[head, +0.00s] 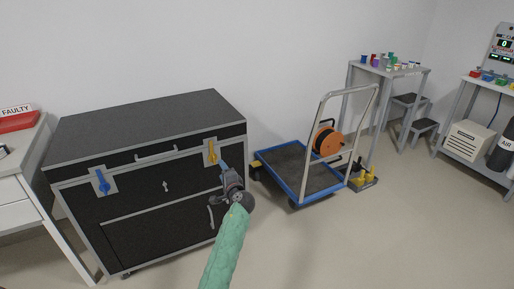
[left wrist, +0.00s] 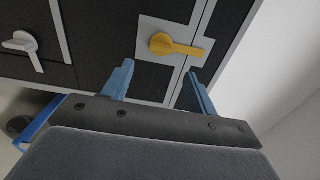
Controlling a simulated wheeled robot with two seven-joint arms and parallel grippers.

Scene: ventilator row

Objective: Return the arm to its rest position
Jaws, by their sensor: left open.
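My left arm reaches forward in a green sleeve in the head view. My left gripper (head: 222,172) is in front of the right part of the black chest (head: 150,108). In the left wrist view the left gripper (left wrist: 158,82) has its two blue fingers wide apart with nothing between them. A yellow latch handle (left wrist: 176,46) is just beyond the fingertips, apart from them as far as I can tell. A blue latch (head: 102,181) is on the chest's left. My right gripper is not in view.
A white table (head: 22,180) with a red FAULTY tray (head: 18,121) is at the left. A grey stand (head: 392,70) is behind. The floor in front right is clear.

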